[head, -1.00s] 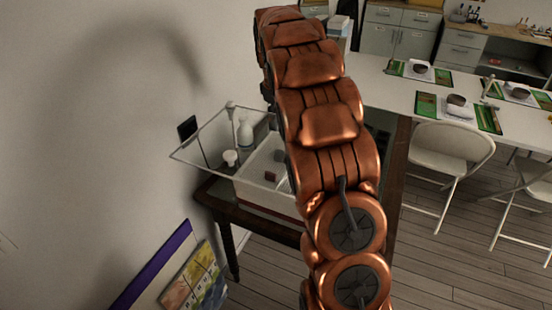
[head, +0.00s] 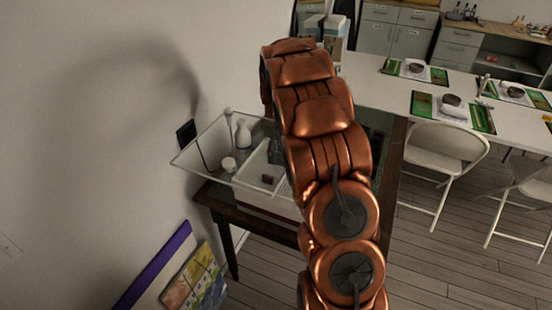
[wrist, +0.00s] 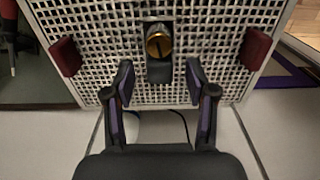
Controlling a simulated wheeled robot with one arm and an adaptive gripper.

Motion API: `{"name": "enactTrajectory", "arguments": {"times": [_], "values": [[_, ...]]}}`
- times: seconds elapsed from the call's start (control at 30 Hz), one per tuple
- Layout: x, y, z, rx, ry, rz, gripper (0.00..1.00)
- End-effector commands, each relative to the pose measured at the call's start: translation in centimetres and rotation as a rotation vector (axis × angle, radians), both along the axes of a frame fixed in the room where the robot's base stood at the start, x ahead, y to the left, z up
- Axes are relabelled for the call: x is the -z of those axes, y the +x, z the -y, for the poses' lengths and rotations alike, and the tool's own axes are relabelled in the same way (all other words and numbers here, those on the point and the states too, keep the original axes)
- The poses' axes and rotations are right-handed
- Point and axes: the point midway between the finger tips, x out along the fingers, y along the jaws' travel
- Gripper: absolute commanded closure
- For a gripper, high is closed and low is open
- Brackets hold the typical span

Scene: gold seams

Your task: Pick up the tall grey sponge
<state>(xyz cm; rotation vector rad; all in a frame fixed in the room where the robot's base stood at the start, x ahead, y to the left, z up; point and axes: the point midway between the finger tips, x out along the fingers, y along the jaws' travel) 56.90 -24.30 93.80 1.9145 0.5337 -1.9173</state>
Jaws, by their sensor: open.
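In the wrist view, a dark grey upright block (wrist: 159,72), which looks like the tall grey sponge, stands between the fingers of my gripper (wrist: 159,80). A round gold-and-black end of something (wrist: 159,41) shows just beyond it; I cannot tell whether the two touch. My gripper is open, one finger on each side of the block, with visible gaps. In the head view my copper-coloured arm reaches over the table and hides my gripper. A dark grey patch (head: 274,151) beside the arm may be the same block, partly hidden.
A white perforated surface (wrist: 105,55) lies behind the block, with dark red blocks at left (wrist: 66,56) and right (wrist: 255,49). In the head view, a clear-walled tray (head: 203,173) on the dark table (head: 216,198) holds a white bottle (head: 243,135) and a small white jar (head: 229,164).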

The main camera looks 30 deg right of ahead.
Motion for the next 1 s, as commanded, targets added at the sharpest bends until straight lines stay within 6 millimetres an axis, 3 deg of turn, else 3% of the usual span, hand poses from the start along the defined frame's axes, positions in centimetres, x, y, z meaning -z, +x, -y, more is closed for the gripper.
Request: {"name": "enactTrajectory", "arguments": {"times": [0.13,0.37,0.77,1.0], "values": [[1.3,0.0,0.0,0.0,0.0,0.0,0.44],[1.5,0.1,0.0,0.0,-0.001,0.003,0.45],[1.5,0.0,0.0,0.0,-0.001,0.002,0.86],[1.5,0.0,0.0,0.0,-0.001,0.002,0.88]]}}
